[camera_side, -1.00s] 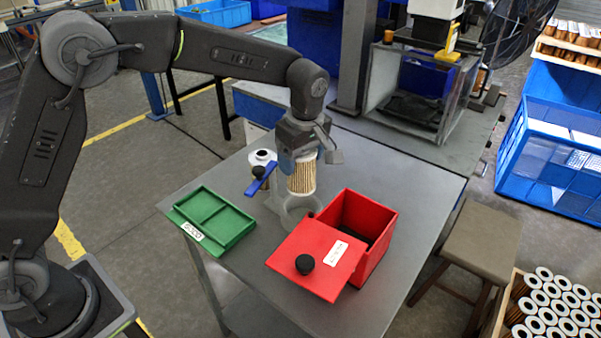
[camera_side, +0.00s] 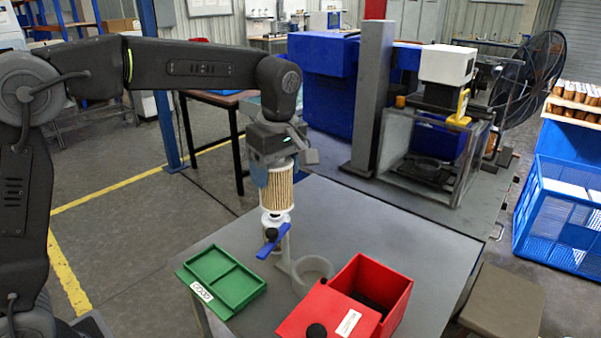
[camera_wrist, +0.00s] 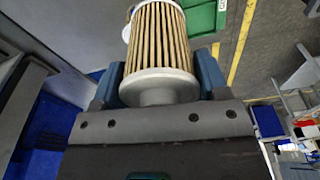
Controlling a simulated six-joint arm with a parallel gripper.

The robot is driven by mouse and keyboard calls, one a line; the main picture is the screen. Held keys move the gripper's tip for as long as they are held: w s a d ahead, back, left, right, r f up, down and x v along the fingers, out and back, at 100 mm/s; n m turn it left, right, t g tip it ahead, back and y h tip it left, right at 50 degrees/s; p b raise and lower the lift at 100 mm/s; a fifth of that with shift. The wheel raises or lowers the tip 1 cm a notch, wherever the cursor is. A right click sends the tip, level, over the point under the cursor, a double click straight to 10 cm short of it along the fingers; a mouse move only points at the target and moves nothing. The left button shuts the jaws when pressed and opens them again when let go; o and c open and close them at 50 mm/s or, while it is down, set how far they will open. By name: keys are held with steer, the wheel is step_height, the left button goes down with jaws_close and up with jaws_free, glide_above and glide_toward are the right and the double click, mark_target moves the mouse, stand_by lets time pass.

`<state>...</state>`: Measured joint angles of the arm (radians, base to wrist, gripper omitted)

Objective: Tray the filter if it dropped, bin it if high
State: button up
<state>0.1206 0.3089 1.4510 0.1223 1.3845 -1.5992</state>
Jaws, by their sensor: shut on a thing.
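My gripper (camera_side: 277,158) is shut on the upper end of a pleated tan filter (camera_side: 276,190) and holds it upright in the air. In the wrist view the filter (camera_wrist: 160,45) sits between the blue fingers (camera_wrist: 160,85). A grey ring gauge (camera_side: 314,276) stands on the bench, empty, below and right of the filter. The green tray (camera_side: 224,277), with a white label, is empty at the front left. The red bin (camera_side: 392,295) is at the front right. Its red lid (camera_side: 322,308), with a black knob, is off to the front left, so its dark inside shows.
A white fitting with a blue lever (camera_side: 273,243) stands on the bench just below the filter, near the ring gauge. A clear-walled machine (camera_side: 430,165) and a grey column (camera_side: 372,95) stand behind. The bench (camera_side: 440,258) is bare right of the bin.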

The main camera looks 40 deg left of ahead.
steer(key=s+a+n, duration=0.1)
steer(key=s+a, duration=0.6)
steer(key=s, duration=0.2)
steer(key=shift+w+d+f, duration=0.1)
steer(key=shift+f, duration=3.35)
steer(key=shift+w+d+f, duration=0.1)
steer(key=shift+f, duration=3.3)
steer(key=shift+w+d+f, duration=0.1)
steer(key=shift+f, duration=3.35)
steer(key=shift+f, duration=0.55)
steer(key=o, duration=1.2)
steer(key=shift+c, duration=0.2)
steer(key=shift+r, duration=0.15)
steer(key=shift+r, duration=0.9)
